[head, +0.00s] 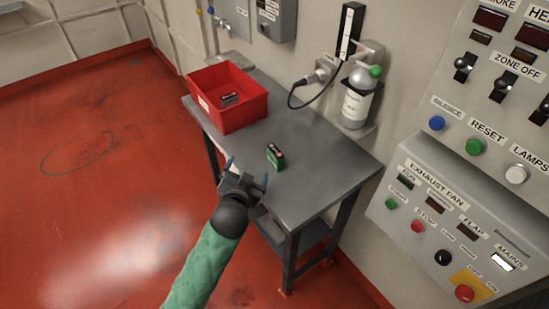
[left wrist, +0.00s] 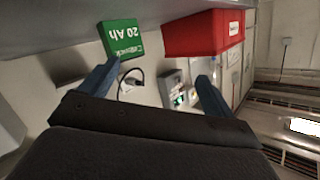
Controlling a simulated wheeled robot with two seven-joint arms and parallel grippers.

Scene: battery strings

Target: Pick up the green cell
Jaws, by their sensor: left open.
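The green cell (head: 275,156) is a small green block with a dark top, standing on the grey table (head: 320,170) near its middle. It also shows in the left wrist view (left wrist: 122,38) with white lettering including "20 Ah". My left gripper (head: 247,174) is open with blue fingertips, at the table's near left edge, a little left of and nearer than the cell. Its fingers (left wrist: 155,85) show apart and empty in the left wrist view, and the cell lies beyond the left-hand finger there. My right gripper is in neither view.
A red bin (head: 232,112) with a dark cell inside stands at the table's far left end. A bottle with a green cap (head: 357,95) is held at the wall behind the table. A control panel (head: 450,220) is on the right. The table right of the cell is clear.

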